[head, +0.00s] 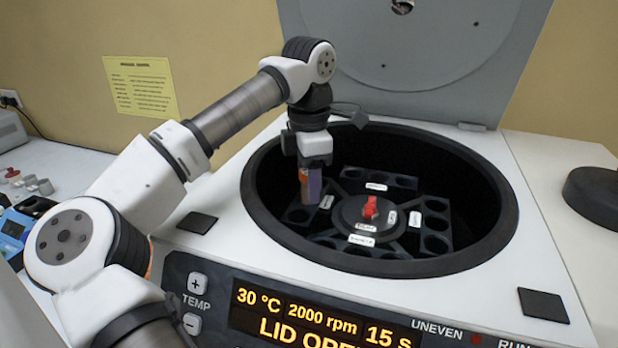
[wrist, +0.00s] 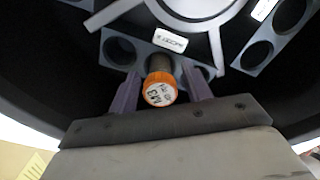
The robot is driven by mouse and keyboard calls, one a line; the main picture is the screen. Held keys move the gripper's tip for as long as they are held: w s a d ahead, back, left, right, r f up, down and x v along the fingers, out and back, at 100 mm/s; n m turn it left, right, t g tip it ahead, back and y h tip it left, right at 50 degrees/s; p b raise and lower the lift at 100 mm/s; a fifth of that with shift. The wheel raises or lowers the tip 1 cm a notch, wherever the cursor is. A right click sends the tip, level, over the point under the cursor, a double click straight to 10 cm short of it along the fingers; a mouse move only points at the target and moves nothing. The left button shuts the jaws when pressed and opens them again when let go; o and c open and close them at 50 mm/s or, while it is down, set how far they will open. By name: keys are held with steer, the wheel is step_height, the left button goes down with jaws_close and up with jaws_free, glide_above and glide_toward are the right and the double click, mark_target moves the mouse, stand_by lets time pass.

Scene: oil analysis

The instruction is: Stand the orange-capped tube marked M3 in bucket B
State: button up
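The orange-capped tube (wrist: 160,90) marked M3 is in the wrist view, its cap facing the camera and its dark body running down toward a bucket block (wrist: 118,50). My gripper (wrist: 161,88) has its two purple fingers on either side of the tube, with narrow gaps showing beside the cap; it looks open around it. In the head view my gripper (head: 313,185) is inside the centrifuge bowl over the left bucket (head: 298,216), with the orange cap (head: 303,175) beside a finger. The tube's lower end is hidden, so how deep it sits is unclear. The bucket's label is unreadable.
The open centrifuge (head: 480,235) has a dark bowl rim around my gripper and a raised lid (head: 440,60) behind. A red knob (head: 370,207) stands at the rotor's middle. Other buckets with open holes surround it, one at the right (head: 437,222).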

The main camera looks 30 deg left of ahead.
steer(key=shift+o, duration=0.3)
steer(key=shift+r, duration=0.1)
steer(key=shift+r+p, duration=0.35)
step_height(320, 180, up, 11)
steer(key=p, duration=0.2)
